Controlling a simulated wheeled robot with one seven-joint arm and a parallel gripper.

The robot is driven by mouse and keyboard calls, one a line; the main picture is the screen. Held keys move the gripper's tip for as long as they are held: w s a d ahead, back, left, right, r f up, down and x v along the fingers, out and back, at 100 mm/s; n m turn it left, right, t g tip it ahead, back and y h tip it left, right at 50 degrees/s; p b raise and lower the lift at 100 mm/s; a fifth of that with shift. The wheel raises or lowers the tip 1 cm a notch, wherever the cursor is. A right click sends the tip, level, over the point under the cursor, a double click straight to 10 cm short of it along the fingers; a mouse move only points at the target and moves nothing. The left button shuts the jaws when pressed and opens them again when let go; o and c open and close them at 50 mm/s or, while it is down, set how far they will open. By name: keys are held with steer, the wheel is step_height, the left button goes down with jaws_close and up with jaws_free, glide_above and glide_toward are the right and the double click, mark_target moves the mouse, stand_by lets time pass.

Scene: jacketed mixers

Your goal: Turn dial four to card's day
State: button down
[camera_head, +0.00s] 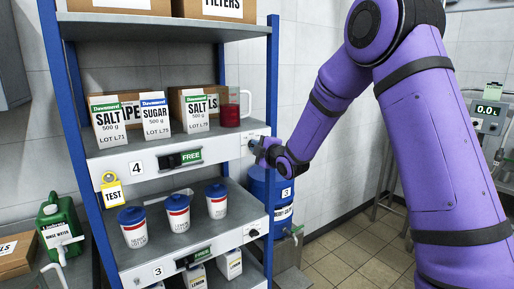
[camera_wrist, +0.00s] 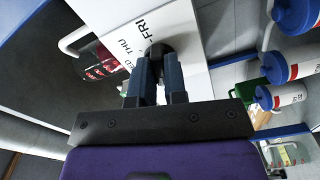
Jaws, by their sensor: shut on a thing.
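Dial four is a dark round knob (camera_wrist: 158,49) on the white front strip of the shelf marked 4, at its right end. Day letters stand around it; FRI, THU and part of another word ending in ED are readable in the wrist view. My gripper (camera_wrist: 156,80) is shut on the knob, its two dark fingers on either side of it. In the head view my gripper (camera_head: 259,150) meets the strip's right end and mostly hides the dial. The knob's pointer is not clear.
The shelf 4 strip (camera_head: 150,166) carries a green FREE sign (camera_head: 191,156). Above it stand salt and sugar boxes (camera_head: 155,117) and a red-filled jug (camera_head: 230,115). Blue-lidded cups (camera_head: 177,212) stand on the shelf below.

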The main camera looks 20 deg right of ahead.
steer(key=shift+f+m, duration=0.15)
steer(key=shift+m, duration=16.35)
steer(key=c, duration=1.2)
jaws_free()
steer(key=shift+o, duration=0.2)
